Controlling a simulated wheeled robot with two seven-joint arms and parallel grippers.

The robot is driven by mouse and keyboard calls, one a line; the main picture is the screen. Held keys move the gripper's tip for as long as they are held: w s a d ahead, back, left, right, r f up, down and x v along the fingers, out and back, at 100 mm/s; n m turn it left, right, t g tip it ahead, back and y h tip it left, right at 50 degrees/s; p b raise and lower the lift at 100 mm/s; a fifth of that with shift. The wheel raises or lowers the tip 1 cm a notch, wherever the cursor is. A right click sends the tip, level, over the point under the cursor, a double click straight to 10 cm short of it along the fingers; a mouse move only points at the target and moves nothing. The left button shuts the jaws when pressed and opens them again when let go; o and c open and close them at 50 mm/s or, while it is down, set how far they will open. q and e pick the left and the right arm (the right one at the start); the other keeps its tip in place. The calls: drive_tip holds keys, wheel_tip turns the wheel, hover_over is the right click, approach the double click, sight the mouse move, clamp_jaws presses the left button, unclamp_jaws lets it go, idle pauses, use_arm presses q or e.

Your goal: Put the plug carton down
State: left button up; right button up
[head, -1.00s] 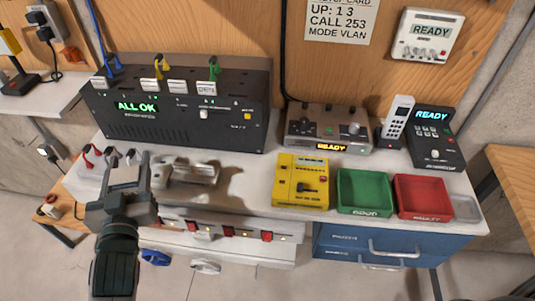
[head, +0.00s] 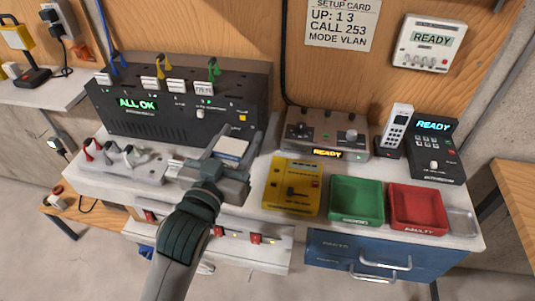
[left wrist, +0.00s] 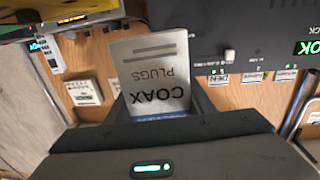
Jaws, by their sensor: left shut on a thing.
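The plug carton (head: 231,150) is a small pale box between the fingers of my left gripper (head: 236,143). The left wrist view shows its grey face printed "COAX PLUGS" (left wrist: 155,72), upside down, with a blue strip by the jaws. My left gripper is shut on it, over the bench (head: 255,190) in front of the black panel unit (head: 180,105). I cannot tell whether the carton touches the bench top. My right gripper is not in view.
A yellow tester (head: 293,187), green tray (head: 356,200) and red tray (head: 417,208) stand right of the gripper. A grey rack with plugs (head: 130,162) is to the left. A grey "READY" unit (head: 325,137) stands behind the tester. Little bare bench shows around the gripper.

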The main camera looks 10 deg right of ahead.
use_arm(q)
drive_tip(key=s+d+r+m+g+h, duration=0.2)
drive_tip(key=s+d+r+m+h, duration=0.1)
drive_tip(key=d, duration=0.8)
drive_tip(key=shift+s+g+h, duration=0.4)
drive_tip(key=shift+s+h, duration=0.05)
drive_tip(key=shift+h, duration=0.15)
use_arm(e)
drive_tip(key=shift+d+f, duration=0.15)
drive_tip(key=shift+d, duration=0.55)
use_arm(q)
drive_tip(key=shift+a+r, duration=0.1)
